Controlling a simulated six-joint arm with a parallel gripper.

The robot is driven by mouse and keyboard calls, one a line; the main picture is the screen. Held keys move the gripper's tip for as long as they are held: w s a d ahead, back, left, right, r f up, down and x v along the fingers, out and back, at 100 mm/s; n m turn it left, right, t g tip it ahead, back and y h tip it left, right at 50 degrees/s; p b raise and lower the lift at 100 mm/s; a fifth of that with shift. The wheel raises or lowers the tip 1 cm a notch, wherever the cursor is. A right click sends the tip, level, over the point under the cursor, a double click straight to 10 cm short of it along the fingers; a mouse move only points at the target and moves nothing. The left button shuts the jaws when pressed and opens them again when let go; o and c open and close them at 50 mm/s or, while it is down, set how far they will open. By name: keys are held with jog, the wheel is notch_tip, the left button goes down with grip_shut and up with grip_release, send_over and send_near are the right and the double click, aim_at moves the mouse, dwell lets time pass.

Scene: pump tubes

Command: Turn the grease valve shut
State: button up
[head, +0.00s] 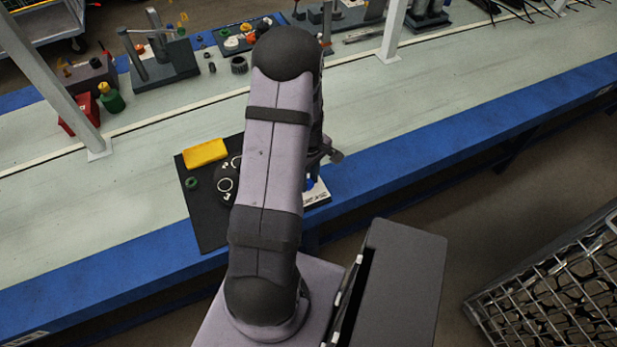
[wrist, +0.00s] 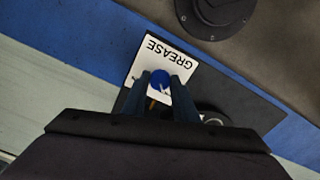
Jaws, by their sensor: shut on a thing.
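The grease valve shows in the wrist view as a round blue knob (wrist: 159,78) with a small white mark. It sits on a white plate lettered GREASE (wrist: 158,56). My gripper (wrist: 163,85) is over the plate, with its two fingers shut on the blue knob, one on each side. The fingers hide part of the knob. In the head view my own arm covers most of the gripper; a corner of the white plate (head: 318,196) and a bit of blue show just right of the arm.
The bench (head: 420,110) to the right is clear. Fixtures stand along the back.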

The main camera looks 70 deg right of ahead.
jog(key=shift+d+n, duration=0.1)
jog(key=shift+n, duration=0.3)
jog(key=o, duration=1.1)
jog(key=shift+c, duration=0.2)
jog(key=shift+r, duration=0.1)
jog(key=shift+r, duration=3.65)
